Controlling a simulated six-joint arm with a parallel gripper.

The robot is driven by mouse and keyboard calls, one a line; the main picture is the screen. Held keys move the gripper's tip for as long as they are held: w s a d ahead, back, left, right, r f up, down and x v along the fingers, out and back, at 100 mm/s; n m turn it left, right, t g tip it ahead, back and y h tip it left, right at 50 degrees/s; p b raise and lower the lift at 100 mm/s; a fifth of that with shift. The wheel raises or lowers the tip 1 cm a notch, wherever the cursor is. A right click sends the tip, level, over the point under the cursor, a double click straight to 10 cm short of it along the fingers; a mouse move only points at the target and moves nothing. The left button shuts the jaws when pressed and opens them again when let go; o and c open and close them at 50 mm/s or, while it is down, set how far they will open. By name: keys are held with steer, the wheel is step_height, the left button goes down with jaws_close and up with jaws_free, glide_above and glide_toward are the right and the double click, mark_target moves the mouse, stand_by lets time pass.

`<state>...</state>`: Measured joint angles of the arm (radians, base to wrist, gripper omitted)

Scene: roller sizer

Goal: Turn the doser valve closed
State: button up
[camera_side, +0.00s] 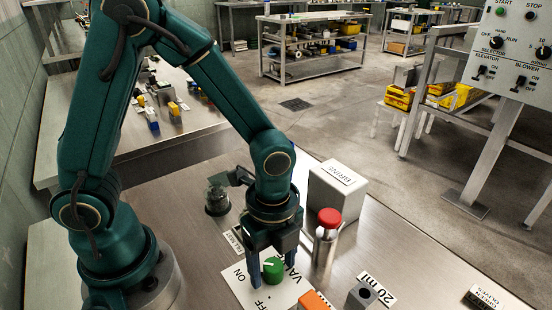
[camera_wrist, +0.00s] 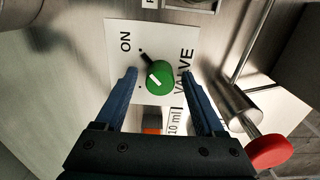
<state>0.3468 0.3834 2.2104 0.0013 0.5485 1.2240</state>
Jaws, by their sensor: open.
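The doser valve is a round green knob (camera_side: 274,266) with a white line on its face, set on a white plate (camera_side: 240,289) marked ON, OFF and VALVE. In the wrist view the knob (camera_wrist: 158,79) has a short black pointer at its upper left, toward a dot beside the word ON. My gripper (camera_wrist: 158,72) is open, with its blue fingers on the left and right of the knob. Gaps show between the fingers and the knob in the wrist view. In the side view my gripper (camera_side: 265,276) points down over the plate and partly hides the lettering.
A metal cylinder with a red cap (camera_side: 329,218) stands close right of my gripper, before a white box marked BRINE (camera_side: 338,188). An orange block (camera_side: 314,300) and a grey block (camera_side: 362,295) by a 20 ml label are near the front.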

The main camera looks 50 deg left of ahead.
steer(key=shift+f, duration=0.1)
jaws_close()
steer(key=shift+n, duration=0.3)
steer(key=n, duration=0.3)
steer(key=shift+n, duration=0.3)
steer(key=n, duration=1.3)
steer(key=shift+n, duration=0.3)
